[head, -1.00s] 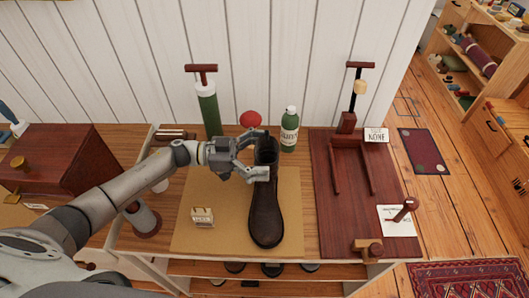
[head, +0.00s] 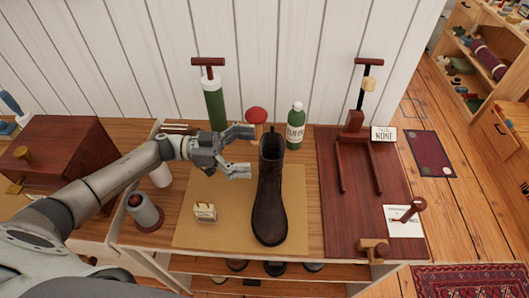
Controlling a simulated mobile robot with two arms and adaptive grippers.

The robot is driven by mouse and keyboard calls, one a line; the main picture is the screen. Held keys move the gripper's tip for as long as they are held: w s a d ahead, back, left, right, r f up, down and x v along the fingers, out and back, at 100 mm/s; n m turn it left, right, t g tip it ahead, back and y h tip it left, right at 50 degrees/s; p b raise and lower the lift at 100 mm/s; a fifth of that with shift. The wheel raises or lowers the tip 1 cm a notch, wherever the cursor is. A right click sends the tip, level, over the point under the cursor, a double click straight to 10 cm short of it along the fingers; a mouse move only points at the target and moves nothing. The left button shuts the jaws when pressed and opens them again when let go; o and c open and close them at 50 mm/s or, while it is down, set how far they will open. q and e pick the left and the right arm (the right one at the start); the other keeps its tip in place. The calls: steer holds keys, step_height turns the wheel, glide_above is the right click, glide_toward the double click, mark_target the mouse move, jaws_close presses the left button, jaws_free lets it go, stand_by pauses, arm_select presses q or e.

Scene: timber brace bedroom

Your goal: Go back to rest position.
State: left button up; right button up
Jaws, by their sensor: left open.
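My left gripper (head: 243,151) is open and empty. Its fingers point right, just left of the upper shaft of a dark brown boot (head: 268,205), with a small gap between them. The boot stands upright on a tan mat (head: 235,237) on the wooden bench, its toe toward me. My left arm reaches in from the left over the bench. My right gripper is not in the head view.
On the bench are a small tag-like box (head: 205,212), a grey cylinder with a red top (head: 145,212), a green pump (head: 214,100), a green bottle (head: 295,127) and a dark red board (head: 345,215) with a wooden frame. A reddish-brown box (head: 65,160) stands at left.

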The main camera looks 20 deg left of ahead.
arm_select(q)
steer(key=shift+v, duration=1.15)
steer(key=shift+r, duration=0.1)
